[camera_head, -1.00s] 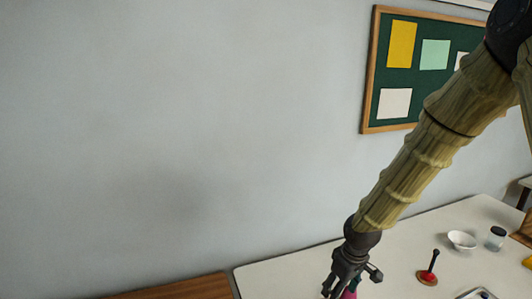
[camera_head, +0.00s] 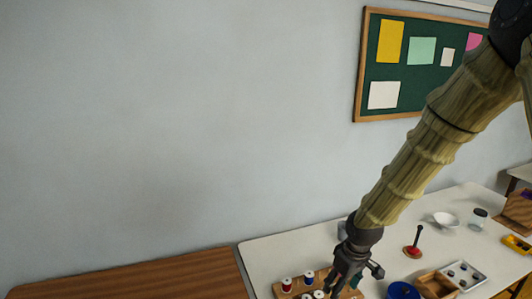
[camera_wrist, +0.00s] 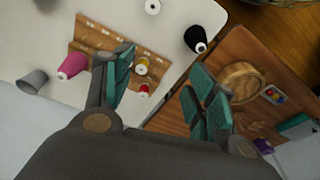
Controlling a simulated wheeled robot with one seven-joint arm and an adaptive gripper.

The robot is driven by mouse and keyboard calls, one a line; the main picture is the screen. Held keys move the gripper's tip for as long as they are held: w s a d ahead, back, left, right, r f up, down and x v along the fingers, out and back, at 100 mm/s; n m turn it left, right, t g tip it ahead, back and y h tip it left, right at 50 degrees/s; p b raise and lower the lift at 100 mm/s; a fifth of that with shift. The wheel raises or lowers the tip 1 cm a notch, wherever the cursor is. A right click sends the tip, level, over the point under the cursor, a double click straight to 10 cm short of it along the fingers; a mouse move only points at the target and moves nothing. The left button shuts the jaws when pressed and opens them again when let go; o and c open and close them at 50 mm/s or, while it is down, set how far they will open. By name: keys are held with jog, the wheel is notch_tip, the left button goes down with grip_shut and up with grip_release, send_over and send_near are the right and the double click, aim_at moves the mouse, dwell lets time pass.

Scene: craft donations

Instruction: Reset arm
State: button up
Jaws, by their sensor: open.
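My gripper (camera_head: 343,284) hangs low over the front part of the white table (camera_head: 300,247) in the head view, at the end of my arm. In the wrist view its two teal-padded fingers (camera_wrist: 158,65) are spread apart, with nothing held between them. A black cone spool (camera_wrist: 195,38) lies to the right of the board, apart from the fingers.
A blue container (camera_head: 402,291), a wooden tray (camera_head: 428,287), a red-based peg (camera_head: 413,250), a white bowl (camera_head: 446,220) and a jar (camera_head: 479,218) stand right of my gripper. A brown wooden surface (camera_head: 130,279) lies at the left.

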jog(key=s+a+f+m+b, duration=0.1)
jog(key=s+f+b, duration=0.1)
jog(key=s+f, duration=0.45)
jog(key=s+f+m+g+b, duration=0.15)
jog(key=s+f, duration=0.25)
jog(key=f, duration=0.6)
jog(key=s+a+f+m+b, duration=0.1)
jog(key=s+f+b, duration=0.1)
jog(key=s+f, duration=0.5)
jog(key=s+d+f+m+b, duration=0.1)
jog(key=s+d+f+b, duration=0.1)
jog(key=s+f, duration=0.6)
jog(key=s+d+f+m+h+b, duration=0.1)
jog(key=s+d+f+m+b, duration=0.1)
jog(key=s+f, duration=0.5)
jog(key=s, duration=0.2)
jog(key=shift+s+f, duration=0.35)
jog(key=shift+f, duration=0.05)
